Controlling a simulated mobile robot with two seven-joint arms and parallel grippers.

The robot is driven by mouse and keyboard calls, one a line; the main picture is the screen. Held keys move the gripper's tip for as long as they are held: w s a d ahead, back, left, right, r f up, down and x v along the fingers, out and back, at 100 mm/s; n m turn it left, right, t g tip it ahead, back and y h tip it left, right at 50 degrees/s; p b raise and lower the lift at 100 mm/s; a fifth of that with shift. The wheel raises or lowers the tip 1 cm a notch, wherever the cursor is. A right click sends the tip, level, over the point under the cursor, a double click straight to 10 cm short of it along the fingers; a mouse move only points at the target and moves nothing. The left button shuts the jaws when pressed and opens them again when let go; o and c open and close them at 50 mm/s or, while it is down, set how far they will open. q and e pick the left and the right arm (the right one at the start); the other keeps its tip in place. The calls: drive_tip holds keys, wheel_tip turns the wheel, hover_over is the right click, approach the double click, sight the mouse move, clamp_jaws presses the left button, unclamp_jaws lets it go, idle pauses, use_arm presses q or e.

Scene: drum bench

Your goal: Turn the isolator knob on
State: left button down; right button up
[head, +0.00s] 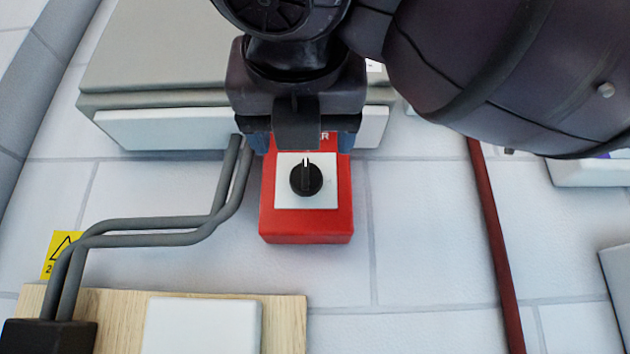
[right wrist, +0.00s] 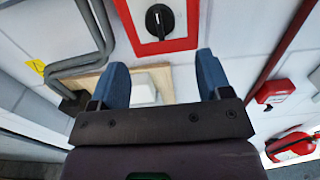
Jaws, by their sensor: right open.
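The isolator knob (head: 306,177) is a round black rotary knob on a white plate (head: 284,200) on the front of a red box (head: 306,228). Its white pointer mark points up in the head view. The knob also shows at the top of the right wrist view (right wrist: 159,21), beyond the fingertips. My right gripper (head: 302,143) is open and empty, over the upper part of the red box. Its blue fingers (right wrist: 163,75) are spread and apart from the knob. The gripper hides most of the lettering on the box. My left gripper is not in view.
Grey pipes (head: 150,231) run left of the red box. Below is a wooden board (head: 284,325) with a white box (head: 202,327). A dark red pipe (head: 494,245) stands to the right. A red extinguisher (right wrist: 292,146) is at lower right.

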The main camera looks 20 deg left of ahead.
sight(305, 172)
drive_tip(key=p+x, duration=0.2)
drive_tip(key=x, duration=0.6)
drive_tip(key=shift+w, duration=0.1)
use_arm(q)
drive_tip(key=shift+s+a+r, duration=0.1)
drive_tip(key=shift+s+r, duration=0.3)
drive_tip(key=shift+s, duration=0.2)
use_arm(e)
drive_tip(key=shift+w+a, duration=0.2)
drive_tip(key=shift+w, duration=0.4)
drive_tip(key=c, duration=0.9)
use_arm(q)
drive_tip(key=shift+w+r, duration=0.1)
